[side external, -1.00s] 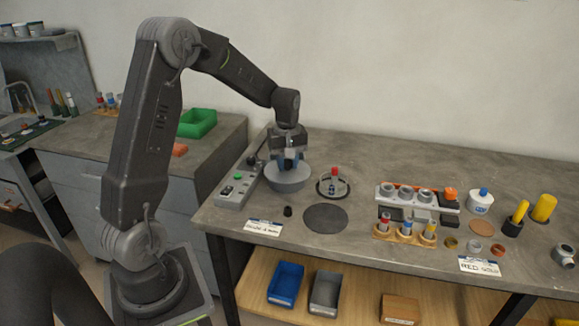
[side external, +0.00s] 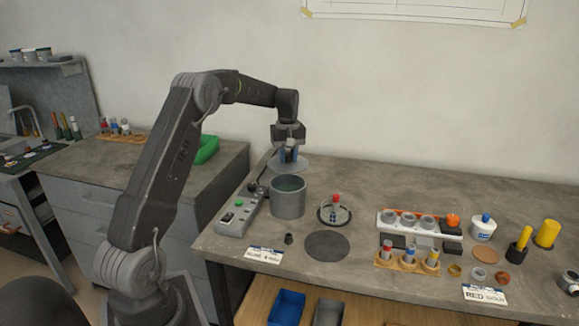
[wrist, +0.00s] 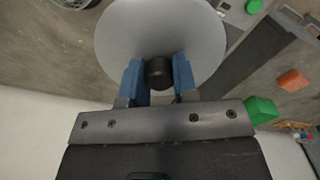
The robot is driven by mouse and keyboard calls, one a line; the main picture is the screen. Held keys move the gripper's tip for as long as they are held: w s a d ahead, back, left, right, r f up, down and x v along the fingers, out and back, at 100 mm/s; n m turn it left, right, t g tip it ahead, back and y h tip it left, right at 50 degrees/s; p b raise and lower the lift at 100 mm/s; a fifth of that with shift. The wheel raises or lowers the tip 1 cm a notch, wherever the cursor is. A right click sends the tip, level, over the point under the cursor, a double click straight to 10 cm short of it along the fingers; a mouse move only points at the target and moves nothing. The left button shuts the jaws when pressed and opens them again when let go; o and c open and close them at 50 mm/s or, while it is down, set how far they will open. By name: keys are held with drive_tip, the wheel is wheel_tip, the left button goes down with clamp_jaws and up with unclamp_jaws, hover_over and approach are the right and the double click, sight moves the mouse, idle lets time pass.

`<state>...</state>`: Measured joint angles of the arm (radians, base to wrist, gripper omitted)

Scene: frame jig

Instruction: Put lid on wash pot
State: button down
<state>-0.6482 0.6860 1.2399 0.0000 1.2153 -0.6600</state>
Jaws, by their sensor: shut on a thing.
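The wash pot (side external: 288,200) is a grey cylinder standing upright on the bench, its open mouth showing a greenish inside in the side view. The lid (side external: 290,165) is a thin pale grey disc with a dark knob. My gripper (side external: 289,154) is shut on the knob and holds the lid above the pot's rim, apart from it, and toward the wall in the picture. In the wrist view the lid (wrist: 160,28) fills the upper middle. The two blue fingers of my gripper (wrist: 159,76) are on either side of the black knob (wrist: 159,72). The pot is hidden there.
A grey switch box (side external: 238,212) stands left of the pot. A dark round mat (side external: 326,246) and a small black cylinder (side external: 289,239) are in front. A rack (side external: 420,222) stands further right.

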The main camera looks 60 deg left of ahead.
drive_tip(key=shift+a+f, duration=0.15)
drive_tip(key=shift+f, duration=2.3)
drive_tip(key=shift+f, duration=0.15)
drive_tip(key=shift+f, duration=0.65)
drive_tip(key=c, duration=0.7)
unclamp_jaws()
drive_tip(key=shift+o, duration=0.2)
drive_tip(key=shift+r, duration=0.1)
drive_tip(key=shift+r, duration=0.65)
drive_tip(key=shift+r, duration=0.1)
